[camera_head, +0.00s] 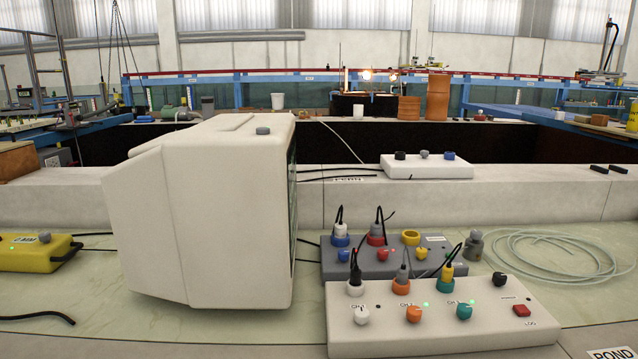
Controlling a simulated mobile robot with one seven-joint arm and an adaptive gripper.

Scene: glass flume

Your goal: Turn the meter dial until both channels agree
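A white control box (440,326) stands at the front right of the bench. I cannot tell which knob is the meter dial. The screen (292,200) of the white monitor (210,215) is almost edge-on, so its readings are hidden. My gripper is not in view.
The bulky monitor blocks the left middle. A yellow box (35,254) lies at far left, and a coiled clear hose (560,252) at right. Another white box (427,167) with knobs sits on the ledge behind. Loose black cables cross the bench. Bare bench shows at the front left.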

